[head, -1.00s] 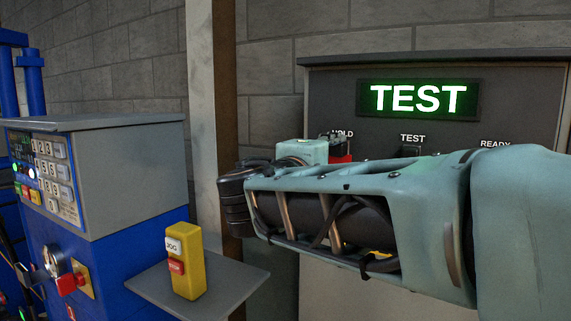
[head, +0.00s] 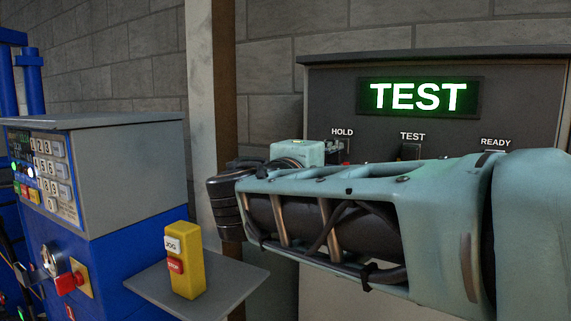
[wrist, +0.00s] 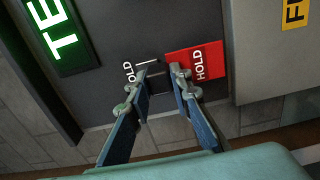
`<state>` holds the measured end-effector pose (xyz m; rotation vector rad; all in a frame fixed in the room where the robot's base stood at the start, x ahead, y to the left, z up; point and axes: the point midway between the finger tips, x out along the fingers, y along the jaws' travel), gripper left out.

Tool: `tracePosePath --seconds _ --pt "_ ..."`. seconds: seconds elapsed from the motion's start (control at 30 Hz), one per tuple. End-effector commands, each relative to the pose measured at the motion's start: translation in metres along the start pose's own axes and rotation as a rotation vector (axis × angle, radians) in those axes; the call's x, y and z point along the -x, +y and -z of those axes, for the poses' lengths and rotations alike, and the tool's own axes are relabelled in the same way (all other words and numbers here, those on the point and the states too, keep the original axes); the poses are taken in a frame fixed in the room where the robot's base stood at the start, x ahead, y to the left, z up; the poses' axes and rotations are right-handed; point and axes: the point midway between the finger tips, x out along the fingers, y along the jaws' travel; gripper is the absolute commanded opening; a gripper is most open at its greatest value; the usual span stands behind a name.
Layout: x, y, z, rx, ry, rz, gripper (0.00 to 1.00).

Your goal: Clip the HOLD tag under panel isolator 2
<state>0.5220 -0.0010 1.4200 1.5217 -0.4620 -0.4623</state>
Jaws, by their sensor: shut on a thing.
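The red HOLD tag (wrist: 205,62) is at the tips of my gripper (wrist: 165,72) in the wrist view. My gripper is shut on the tag's edge, with the red face sticking out beyond the fingers. The tag is in front of the dark panel (wrist: 112,92), on the far side of the fingertips from the printed HOLD label (wrist: 129,72). In the head view the HOLD label (head: 342,132) is the leftmost of the panel's labels, and my gripper (head: 335,147) is just below it. My arm hides most of the tag there. Whether the tag touches the panel or a switch, I cannot tell.
The panel has a lit green TEST display (head: 418,98), with TEST (head: 412,136) and READY (head: 495,142) labels below. A yellow jog box (head: 186,262) stands on a grey shelf (head: 235,287). A blue machine (head: 105,245) stands at left, beside a post (head: 201,110).

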Motion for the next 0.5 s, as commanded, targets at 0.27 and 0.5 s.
tracePosePath --seconds 0.27,0.5 --pt "0.012 0.0 0.0 0.0 0.001 0.0 0.0" --pt "0.021 0.0 0.0 0.0 0.002 -0.001 0.0"
